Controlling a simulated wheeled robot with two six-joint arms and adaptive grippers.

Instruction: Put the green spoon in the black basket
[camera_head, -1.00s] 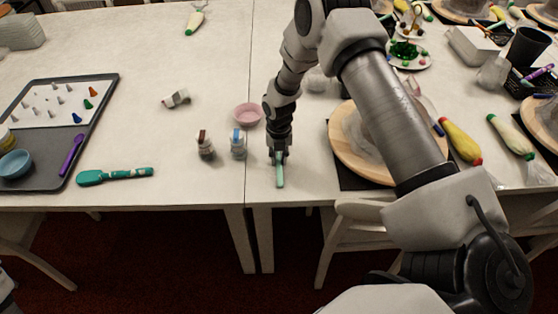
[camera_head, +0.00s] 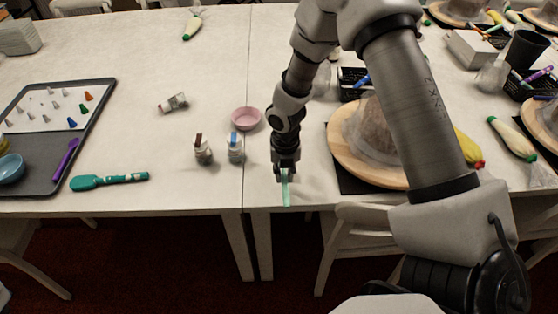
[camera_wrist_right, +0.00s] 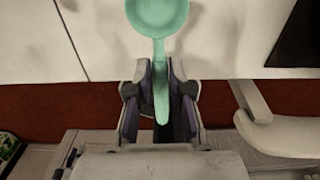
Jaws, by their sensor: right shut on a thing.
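My right gripper (camera_head: 285,168) is shut on the mint-green spoon (camera_head: 286,192) near the front edge of the table. In the right wrist view the spoon's round bowl (camera_wrist_right: 158,14) points away from my gripper (camera_wrist_right: 160,98), and its handle runs between the fingers. A black basket (camera_head: 350,92) stands behind the turntable, partly hidden by my right arm, with a blue item at it. Another black basket (camera_head: 517,90) with pens stands at the far right. My left gripper is not in view.
A wooden turntable (camera_head: 345,150) with a wrapped cake is right of the gripper. A pink bowl (camera_head: 246,118) and two small bottles (camera_head: 235,150) stand left of it. White chairs stand below the table edge.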

